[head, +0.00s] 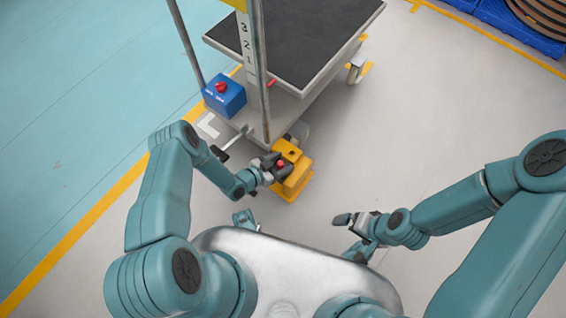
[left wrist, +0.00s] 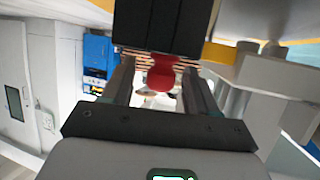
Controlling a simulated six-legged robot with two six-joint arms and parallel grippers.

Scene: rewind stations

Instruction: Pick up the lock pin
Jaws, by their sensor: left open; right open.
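The lock pin shows as a small red knob (head: 281,164) by the yellow block (head: 294,180) at the near end of the cart. My left gripper (head: 274,168) is at the yellow block, its fingers open on either side of the red knob. In the left wrist view the knob (left wrist: 162,75) lies between the two open fingers (left wrist: 160,88), with gaps to both visible. The pin's shaft is hidden. My right gripper (head: 345,220) is open and empty, over the floor to the right of the block.
The cart (head: 281,107) has a dark top (head: 295,35) and an upright post (head: 258,70). A blue box with a red button (head: 222,94) sits at its left corner. Another small red part (head: 271,82) is by the post.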

